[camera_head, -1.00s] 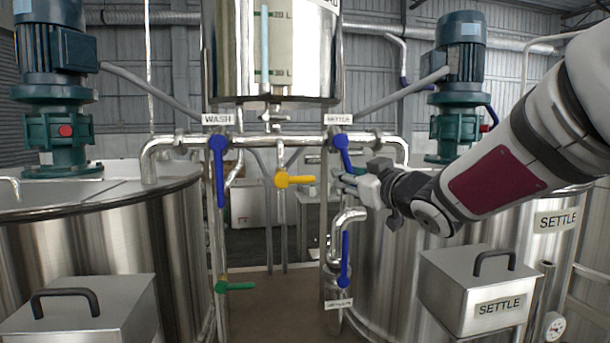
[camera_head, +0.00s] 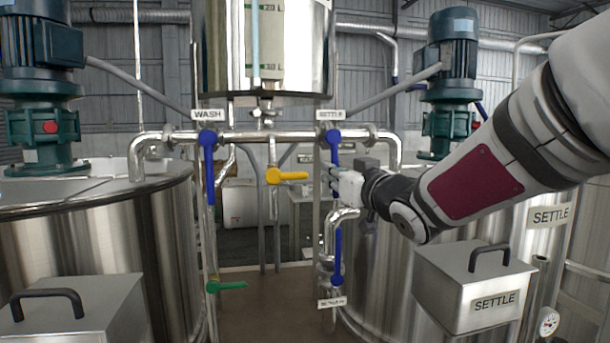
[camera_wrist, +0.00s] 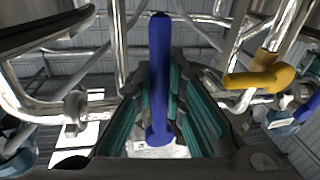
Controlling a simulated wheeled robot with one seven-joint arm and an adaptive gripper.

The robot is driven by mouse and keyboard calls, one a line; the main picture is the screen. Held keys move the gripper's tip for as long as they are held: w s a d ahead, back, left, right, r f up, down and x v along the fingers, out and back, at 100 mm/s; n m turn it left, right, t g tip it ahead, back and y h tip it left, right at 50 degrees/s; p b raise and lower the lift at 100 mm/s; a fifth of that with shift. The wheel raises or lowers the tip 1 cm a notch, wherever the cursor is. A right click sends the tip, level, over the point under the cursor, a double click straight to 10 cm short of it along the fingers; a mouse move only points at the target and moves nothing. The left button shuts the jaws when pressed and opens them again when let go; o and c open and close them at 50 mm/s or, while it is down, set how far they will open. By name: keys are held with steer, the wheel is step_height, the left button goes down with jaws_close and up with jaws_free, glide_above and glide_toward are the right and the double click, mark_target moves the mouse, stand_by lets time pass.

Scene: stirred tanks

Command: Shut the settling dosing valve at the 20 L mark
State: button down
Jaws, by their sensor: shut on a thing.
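The settling dosing valve's blue handle (camera_head: 333,148) hangs almost straight down under the white SETTLE label (camera_head: 330,114). My gripper (camera_head: 336,180) is shut on this handle near its lower end. In the wrist view the blue handle (camera_wrist: 159,75) stands between the teal-padded fingers of my gripper (camera_wrist: 160,100). The steel dosing vessel (camera_head: 311,50) above has a scale with a 20 L mark near the picture's top and a 30 L mark lower down. Its sight tube (camera_head: 255,42) looks pale blue over the part in view; the liquid's top level is not clear.
The WASH valve's blue handle (camera_head: 208,165) hangs down at left. A yellow handle (camera_head: 287,176) between them points right, close to my gripper. A lower blue handle (camera_head: 338,255) is upright and a green one (camera_head: 227,286) points right. Steel tanks stand on both sides.

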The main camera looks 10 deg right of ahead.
steer(key=shift+a+m, duration=0.3)
steer(key=shift+m, duration=0.2)
steer(key=c, duration=1.6)
jaws_free()
steer(key=v, duration=1.2)
steer(key=shift+f, duration=0.15)
